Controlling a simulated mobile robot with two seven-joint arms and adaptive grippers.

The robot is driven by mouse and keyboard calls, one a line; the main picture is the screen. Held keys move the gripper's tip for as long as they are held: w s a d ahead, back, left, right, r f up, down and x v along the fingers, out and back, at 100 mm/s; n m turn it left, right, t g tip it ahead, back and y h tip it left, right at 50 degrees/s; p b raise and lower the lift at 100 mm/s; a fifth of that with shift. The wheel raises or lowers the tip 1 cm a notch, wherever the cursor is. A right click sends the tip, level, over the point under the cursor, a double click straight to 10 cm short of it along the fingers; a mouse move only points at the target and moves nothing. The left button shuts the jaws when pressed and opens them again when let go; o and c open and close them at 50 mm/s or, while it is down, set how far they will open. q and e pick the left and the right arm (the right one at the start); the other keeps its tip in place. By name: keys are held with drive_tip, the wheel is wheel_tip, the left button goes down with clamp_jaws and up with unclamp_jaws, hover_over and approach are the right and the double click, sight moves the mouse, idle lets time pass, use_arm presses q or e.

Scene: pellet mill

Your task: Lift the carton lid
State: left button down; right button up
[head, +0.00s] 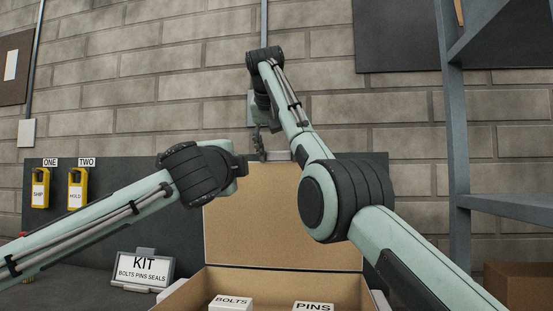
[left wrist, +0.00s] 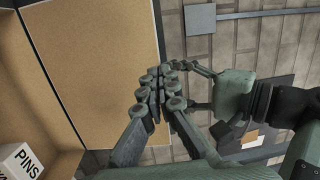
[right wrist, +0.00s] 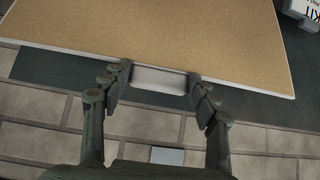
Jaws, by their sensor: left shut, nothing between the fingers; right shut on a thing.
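The carton (head: 290,276) stands open at the bottom of the head view. Its brown lid (head: 270,215) stands about upright at the back; it also shows in the left wrist view (left wrist: 95,60) and the right wrist view (right wrist: 150,28). My right gripper (head: 262,152) is at the lid's top edge. In the right wrist view its fingers are shut on the pale lid tab (right wrist: 158,80), one on each side. My left gripper (left wrist: 158,85) is shut and empty, beside the lid's edge in the left wrist view. In the head view its own wrist mostly hides it.
White boxes marked BOLTS (head: 231,303) and PINS (head: 313,306) are in the carton. A KIT sign (head: 143,269) stands left of it. Yellow tags (head: 77,188) hang on the dark back panel (head: 110,225). A grey shelf frame (head: 453,150) stands at right.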

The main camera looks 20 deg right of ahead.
use_arm(q)
drive_tip(key=m+g+h, duration=0.1)
drive_tip(key=m+h, duration=0.1)
approach(279, 157)
use_arm(e)
drive_tip(key=shift+r, duration=0.15)
use_arm(q)
drive_tip(key=x, duration=0.5)
drive_tip(key=shift+w+d, duration=0.15)
drive_tip(key=shift+w, duration=0.05)
drive_tip(key=shift+w+d+r, duration=0.1)
drive_tip(key=shift+w+d, duration=0.25)
drive_tip(key=shift+w, duration=0.25)
